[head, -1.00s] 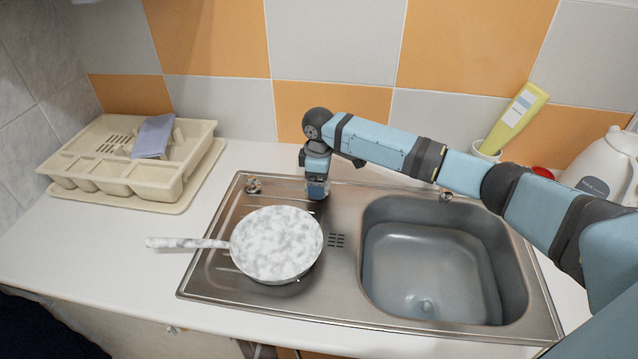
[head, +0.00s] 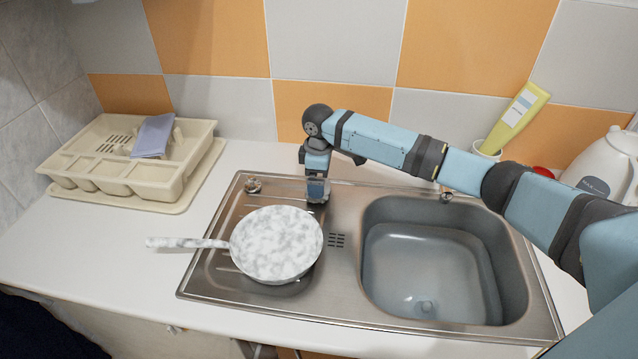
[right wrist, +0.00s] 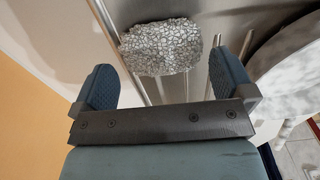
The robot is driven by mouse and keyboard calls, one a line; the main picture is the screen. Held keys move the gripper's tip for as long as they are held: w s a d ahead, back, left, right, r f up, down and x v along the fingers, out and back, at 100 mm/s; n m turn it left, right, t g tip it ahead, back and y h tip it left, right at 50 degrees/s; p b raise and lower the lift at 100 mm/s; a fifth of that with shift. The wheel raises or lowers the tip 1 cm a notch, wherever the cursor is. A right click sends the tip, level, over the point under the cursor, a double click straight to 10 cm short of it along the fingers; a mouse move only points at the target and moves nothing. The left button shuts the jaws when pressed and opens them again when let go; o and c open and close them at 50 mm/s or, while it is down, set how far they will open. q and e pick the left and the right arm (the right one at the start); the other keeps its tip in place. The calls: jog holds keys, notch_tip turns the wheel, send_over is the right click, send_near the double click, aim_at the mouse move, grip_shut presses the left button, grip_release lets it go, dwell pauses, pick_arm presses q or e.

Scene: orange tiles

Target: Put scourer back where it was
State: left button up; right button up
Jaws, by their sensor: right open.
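The scourer (head: 254,184) is a small silvery, crinkled pad on the back left corner of the metal drainboard. It shows large in the right wrist view (right wrist: 160,47), just beyond the fingertips and apart from them. My right gripper (head: 318,196) points down over the back of the drainboard, to the right of the scourer and behind the pan. In the right wrist view its two blue fingers (right wrist: 162,72) are spread, with nothing held between them. My left gripper is not in view.
A white-grey speckled pan (head: 276,243) sits on the drainboard, handle to the left. The sink basin (head: 430,265) is to its right. A beige cutlery tray (head: 150,180) holds a folded cloth at left. A yellow bottle (head: 515,117) and white kettle (head: 607,170) stand at right.

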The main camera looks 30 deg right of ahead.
notch_tip(320, 180, up, 10)
dwell(0.3)
jog(key=shift+f, duration=0.15)
